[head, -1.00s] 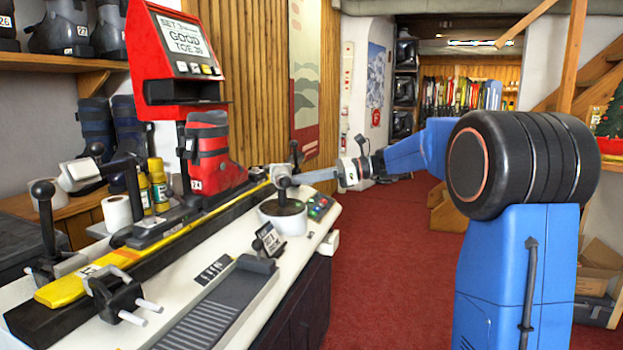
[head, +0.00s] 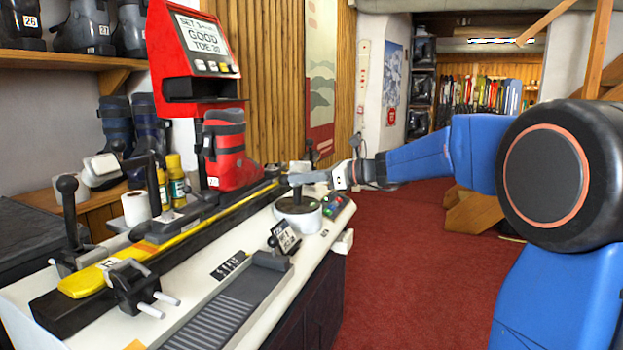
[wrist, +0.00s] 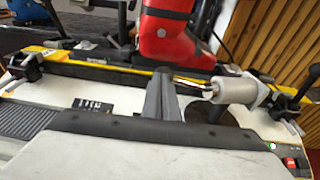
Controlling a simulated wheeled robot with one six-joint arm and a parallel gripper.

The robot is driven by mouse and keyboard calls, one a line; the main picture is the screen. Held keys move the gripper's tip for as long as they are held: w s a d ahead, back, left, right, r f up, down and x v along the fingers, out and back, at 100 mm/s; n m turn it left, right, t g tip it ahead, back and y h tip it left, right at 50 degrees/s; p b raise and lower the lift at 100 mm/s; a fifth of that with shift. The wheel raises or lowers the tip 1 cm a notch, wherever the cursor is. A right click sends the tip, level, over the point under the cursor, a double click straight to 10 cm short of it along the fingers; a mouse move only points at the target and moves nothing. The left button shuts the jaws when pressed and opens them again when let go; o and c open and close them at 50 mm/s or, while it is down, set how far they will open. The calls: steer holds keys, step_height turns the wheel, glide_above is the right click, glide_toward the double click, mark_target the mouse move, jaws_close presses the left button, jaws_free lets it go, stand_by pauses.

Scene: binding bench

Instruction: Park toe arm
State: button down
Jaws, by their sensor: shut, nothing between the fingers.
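My gripper (head: 293,180) is shut and empty, far from that block, over a white drum with a black top (head: 298,218). In the wrist view its dark fingers (wrist: 164,78) point at the rail, left of a pale cylinder (wrist: 236,91) with a metal rod.
A red display (head: 205,58) reading "GOOD TOE" stands above the boot. A ribbed black tray (head: 235,305) lies in front. Red carpet (head: 400,270) is free right of the bench.

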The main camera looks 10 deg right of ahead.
steer(key=a, duration=0.2)
steer(key=w+a, duration=0.1)
steer(key=a, duration=0.1)
steer(key=shift+w, duration=0.15)
steer(key=shift+a, duration=0.1)
stand_by(0.4)
steer(key=shift+r, duration=0.1)
